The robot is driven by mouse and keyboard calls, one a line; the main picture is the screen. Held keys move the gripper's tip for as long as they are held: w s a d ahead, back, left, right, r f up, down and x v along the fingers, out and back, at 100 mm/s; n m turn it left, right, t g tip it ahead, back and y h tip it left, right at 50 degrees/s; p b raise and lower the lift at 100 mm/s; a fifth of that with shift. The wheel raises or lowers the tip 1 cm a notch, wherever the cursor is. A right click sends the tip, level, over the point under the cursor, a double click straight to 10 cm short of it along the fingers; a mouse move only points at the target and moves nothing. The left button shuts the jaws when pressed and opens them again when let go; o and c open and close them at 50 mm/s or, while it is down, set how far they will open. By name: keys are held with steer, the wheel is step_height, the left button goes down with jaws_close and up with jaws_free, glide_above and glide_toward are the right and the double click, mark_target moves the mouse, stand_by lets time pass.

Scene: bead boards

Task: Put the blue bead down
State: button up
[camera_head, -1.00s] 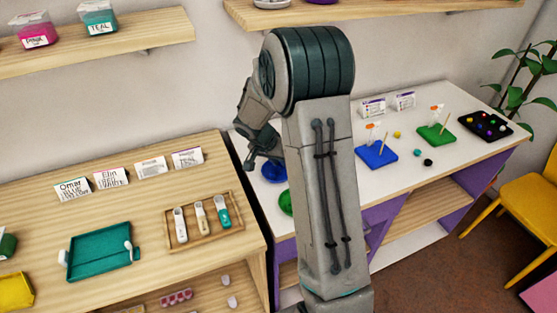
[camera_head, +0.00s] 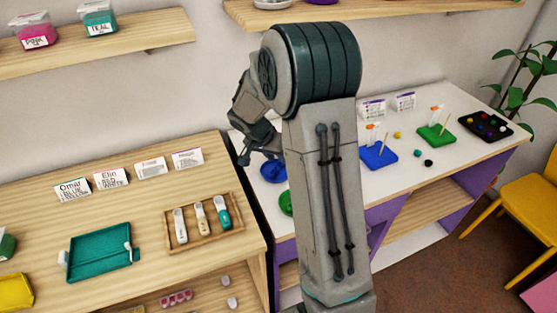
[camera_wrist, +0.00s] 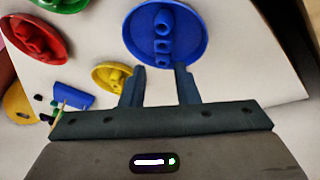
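My gripper (camera_wrist: 158,75) is open in the wrist view, with its two dark fingers apart and no bead visible between them. A round blue dish (camera_wrist: 196,38) lies beyond the fingertips, with a few blue beads (camera_wrist: 163,46) in a row inside it. I cannot tell which of these is the task's bead. The blue dish also shows in the head view (camera_head: 273,172), just right of and below my gripper, partly hidden by my arm.
A red dish (camera_wrist: 14,48) and a yellow dish (camera_wrist: 128,70) stand near the blue dish. A green dish (camera_head: 285,204) is partly behind my arm. A blue board (camera_head: 378,156), a green board (camera_head: 437,136) and loose beads (camera_head: 428,163) lie to the right. A wooden tray (camera_head: 190,243) stands left.

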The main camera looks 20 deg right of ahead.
steer(key=v, duration=0.8)
steer(key=s+a+r+n+y, duration=0.1)
steer(key=s+a+n, duration=0.1)
steer(key=s, duration=0.6)
steer(key=s+a+r+n+t+y, duration=0.1)
steer(key=s+n, duration=0.3)
steer(key=s, duration=0.4)
steer(key=s+a+r+n+y, duration=0.2)
steer(key=s+a+n, duration=0.1)
steer(key=s, duration=0.5)
steer(key=shift+s+a+r+t+y, duration=0.3)
steer(key=shift+a+r+y, duration=0.05)
steer(key=shift+a+y, duration=0.1)
